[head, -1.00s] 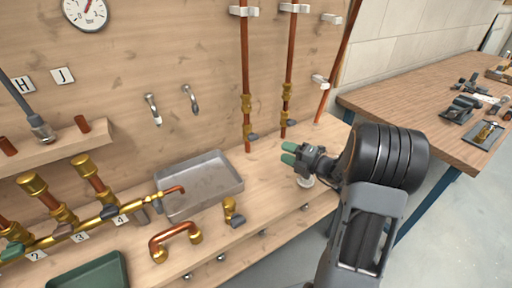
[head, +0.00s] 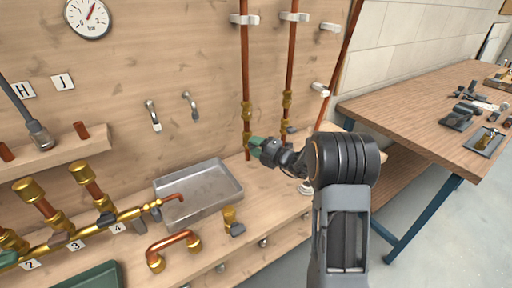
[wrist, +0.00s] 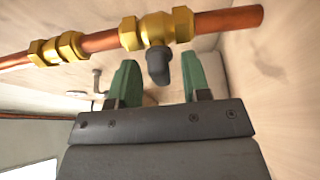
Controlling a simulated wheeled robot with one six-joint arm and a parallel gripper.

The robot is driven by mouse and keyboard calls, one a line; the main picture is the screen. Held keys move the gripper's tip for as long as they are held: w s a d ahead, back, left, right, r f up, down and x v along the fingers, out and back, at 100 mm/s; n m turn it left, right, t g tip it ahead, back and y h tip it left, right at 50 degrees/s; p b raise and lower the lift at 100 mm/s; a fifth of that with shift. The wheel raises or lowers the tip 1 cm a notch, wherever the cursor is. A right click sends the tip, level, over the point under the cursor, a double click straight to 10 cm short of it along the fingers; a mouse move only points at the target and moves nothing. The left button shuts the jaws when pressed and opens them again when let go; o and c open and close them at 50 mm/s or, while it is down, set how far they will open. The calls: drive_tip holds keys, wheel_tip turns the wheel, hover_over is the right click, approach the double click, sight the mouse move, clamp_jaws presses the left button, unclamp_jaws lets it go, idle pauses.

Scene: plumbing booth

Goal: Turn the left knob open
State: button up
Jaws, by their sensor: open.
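The left copper pipe (head: 245,60) runs down the wooden wall with brass valve fittings low on it. My gripper (head: 257,144), with green fingers, is in front of its lower valve and hides the knob in the head view. In the wrist view, a dark grey knob (wrist: 158,66) sticks out of a brass valve (wrist: 157,29) on the copper pipe (wrist: 228,22). The knob lies between the tips of my open fingers (wrist: 160,75), with a gap on each side. I cannot tell how deep it sits between them.
A second copper pipe (head: 289,60) with its own grey knob (head: 291,130) stands close on the right. A grey metal tray (head: 200,192), a bent copper pipe piece (head: 172,245) and a brass fitting (head: 230,218) lie on the bench. A wooden table (head: 420,105) stands at the right.

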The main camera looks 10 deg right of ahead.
drive_tip(key=shift+c, duration=0.2)
drive_tip(key=c, duration=0.7)
drive_tip(key=shift+o, duration=0.2)
